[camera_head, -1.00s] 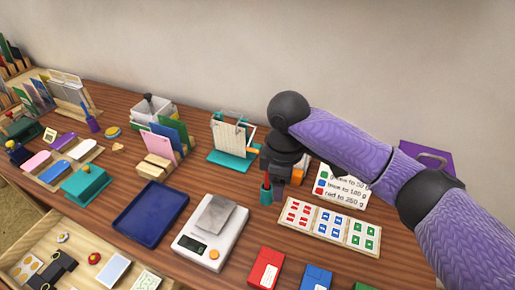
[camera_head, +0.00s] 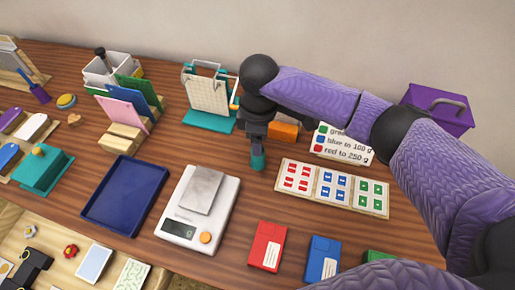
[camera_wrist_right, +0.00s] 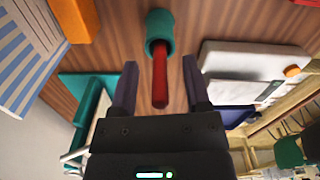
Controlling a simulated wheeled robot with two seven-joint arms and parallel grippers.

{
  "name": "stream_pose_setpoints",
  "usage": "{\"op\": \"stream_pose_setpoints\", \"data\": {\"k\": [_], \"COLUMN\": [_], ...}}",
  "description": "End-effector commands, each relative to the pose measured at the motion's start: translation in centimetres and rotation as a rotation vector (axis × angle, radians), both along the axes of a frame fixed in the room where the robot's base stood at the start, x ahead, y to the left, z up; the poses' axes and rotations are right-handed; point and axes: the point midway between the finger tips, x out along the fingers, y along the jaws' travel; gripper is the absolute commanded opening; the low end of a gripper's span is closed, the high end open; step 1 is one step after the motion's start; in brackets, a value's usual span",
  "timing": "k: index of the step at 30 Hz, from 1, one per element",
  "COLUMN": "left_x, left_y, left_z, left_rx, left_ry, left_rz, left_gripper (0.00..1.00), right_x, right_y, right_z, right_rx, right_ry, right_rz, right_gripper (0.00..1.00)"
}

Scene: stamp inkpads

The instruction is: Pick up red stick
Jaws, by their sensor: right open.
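The red stick (camera_wrist_right: 160,82) stands in a small teal holder (camera_wrist_right: 160,30), as the right wrist view shows. In the head view the teal holder (camera_head: 258,160) is on the table between the scale and the stamp card, and the stick is hidden by my right gripper (camera_head: 257,142). My right gripper (camera_wrist_right: 160,92) is open, with one finger on either side of the stick and a gap to each. My left gripper is not in view.
A kitchen scale (camera_head: 193,240) and a blue tray (camera_head: 82,211) lie left of the holder. A teal stand (camera_head: 190,118) is behind it. A stamp card (camera_head: 311,191) lies right. Red (camera_head: 267,244) and blue (camera_head: 323,258) boxes are in front.

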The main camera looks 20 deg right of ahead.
Motion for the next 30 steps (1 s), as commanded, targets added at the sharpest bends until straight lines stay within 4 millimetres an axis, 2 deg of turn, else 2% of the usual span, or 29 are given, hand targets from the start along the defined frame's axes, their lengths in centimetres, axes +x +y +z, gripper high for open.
{"op": "stream_pose_setpoints", "data": {"k": [3, 12, 24, 26, 30], "left_x": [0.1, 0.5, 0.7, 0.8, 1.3], "left_y": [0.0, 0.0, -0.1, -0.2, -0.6], "left_z": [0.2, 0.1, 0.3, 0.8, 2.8], "left_rx": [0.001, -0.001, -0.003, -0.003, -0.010], "left_ry": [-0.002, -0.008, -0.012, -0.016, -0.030], "left_rz": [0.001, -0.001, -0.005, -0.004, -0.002], "left_gripper": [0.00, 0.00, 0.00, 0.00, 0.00], "right_x": [0.0, 0.0, 0.0, 0.1, 0.1], "right_y": [0.0, 0.0, 0.0, 0.0, 0.0], "right_z": [0.3, 0.3, 0.6, 1.7, 5.8], "right_rx": [0.000, 0.000, 0.000, 0.001, 0.002], "right_ry": [-0.001, -0.002, -0.002, -0.005, -0.006], "right_rz": [0.000, 0.000, 0.000, 0.000, 0.000], "right_gripper": [0.61, 0.00, 0.00, 0.00, 0.00]}}
